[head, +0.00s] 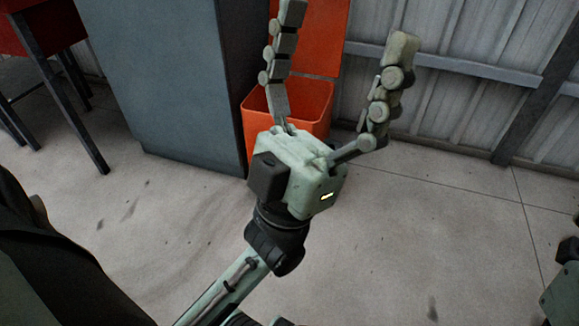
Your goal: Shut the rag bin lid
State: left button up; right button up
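The orange rag bin (316,104) stands on the floor against the corrugated wall, beside a grey cabinet. Its orange lid (322,50) is raised upright at the back of the bin, and its top runs out of view. My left gripper (348,25) is open and empty, its two fingers spread wide. In the picture the fingers lie in front of the bin and lid, one across them and one to their right. The gripper body hides the bin's lower front. I cannot tell whether a finger touches the lid.
The tall grey cabinet (172,75) stands directly left of the bin. A red-topped table with dark legs (68,95) is at the upper left. The corrugated wall (465,105) with a rail is behind. The concrete floor (430,225) at right is clear.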

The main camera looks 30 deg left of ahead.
aim_at(320, 51)
jog(key=j+u, duration=0.15)
jog(key=u, duration=0.8)
